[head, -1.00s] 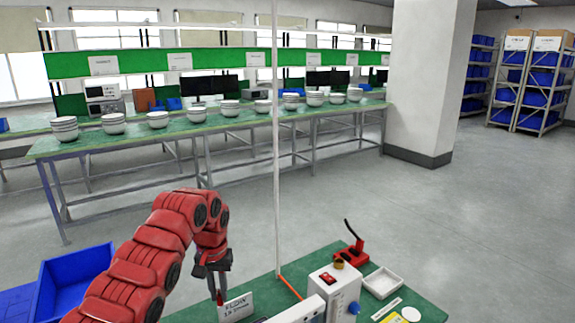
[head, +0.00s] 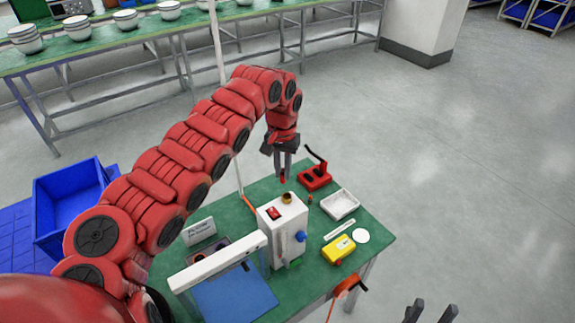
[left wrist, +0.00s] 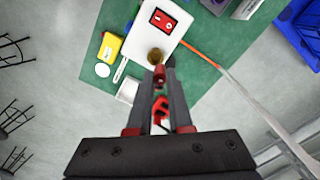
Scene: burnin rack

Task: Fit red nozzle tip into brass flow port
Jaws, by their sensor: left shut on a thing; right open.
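My left gripper (head: 283,165) is shut on the small red nozzle tip (head: 283,179), which points down between its fingertips. The tip also shows in the left wrist view (left wrist: 160,76), partly hidden by the fingers. The brass flow port (head: 287,197) is a round fitting on top of the white box (head: 268,232). The tip hangs just above the port, apart from it in the head view. In the left wrist view the brass port (left wrist: 155,56) lies just beyond the fingertips. My right gripper (head: 430,312) is open and empty at the bottom right edge, away from the table.
On the green table (head: 362,246) stand a red holder (head: 315,178), a white tray (head: 340,204), a yellow device (head: 339,249), a white frame over a blue mat (head: 235,295) and a sign (head: 199,231). A thin pole rises behind the box. A blue bin (head: 70,207) is at left.

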